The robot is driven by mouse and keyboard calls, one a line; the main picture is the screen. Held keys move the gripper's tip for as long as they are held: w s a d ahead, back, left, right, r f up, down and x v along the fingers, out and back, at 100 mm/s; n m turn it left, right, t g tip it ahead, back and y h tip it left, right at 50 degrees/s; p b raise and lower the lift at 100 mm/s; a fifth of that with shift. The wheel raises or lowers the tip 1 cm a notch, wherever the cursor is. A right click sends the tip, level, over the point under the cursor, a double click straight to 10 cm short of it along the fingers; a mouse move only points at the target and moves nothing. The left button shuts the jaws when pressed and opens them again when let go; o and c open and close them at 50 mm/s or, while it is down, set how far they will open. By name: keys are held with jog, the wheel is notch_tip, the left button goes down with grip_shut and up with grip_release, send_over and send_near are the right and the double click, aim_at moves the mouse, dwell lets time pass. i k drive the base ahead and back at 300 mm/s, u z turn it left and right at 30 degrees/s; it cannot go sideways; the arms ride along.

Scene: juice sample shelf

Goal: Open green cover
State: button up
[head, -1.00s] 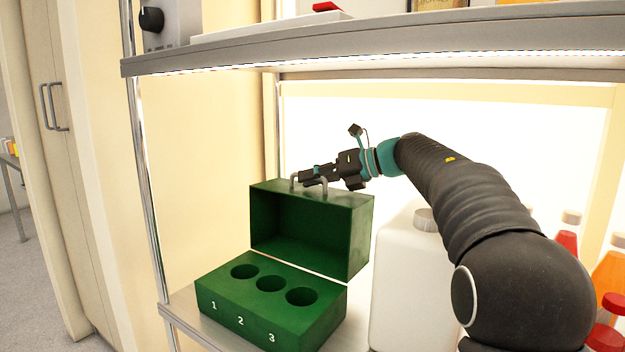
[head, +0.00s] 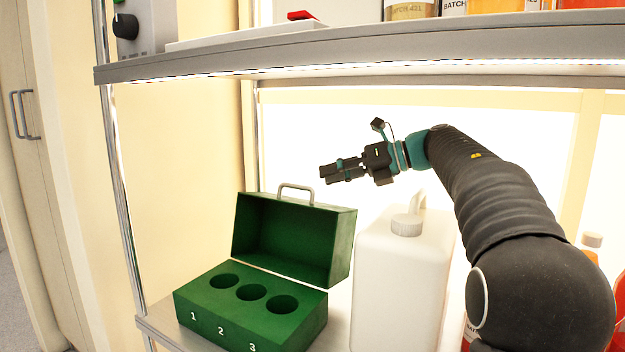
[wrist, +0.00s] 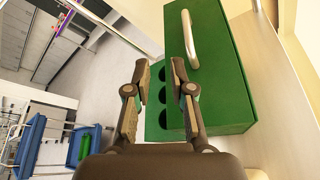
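The green cover (head: 346,236) stands swung up at the back of the green box base (head: 250,318), which has holes numbered 1, 2 and 3. A grey handle (head: 297,187) sits on top of the cover. My gripper (head: 322,173) is above and right of the handle in the head view, apart from it. In the wrist view, the two fingers of my gripper (wrist: 164,75) are spread with nothing between them. The cover (wrist: 222,85) and handle (wrist: 189,40) also show there, beyond the fingers, and part of the base is hidden behind the cover.
A white jug (head: 400,275) with a grey cap stands close right of the box, below my arm. Red and orange bottles are at the far right. An upper shelf (head: 380,55) runs above my arm, and a metal post (head: 122,200) stands at the left.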

aim_at(311, 241)
jog(key=k, duration=1)
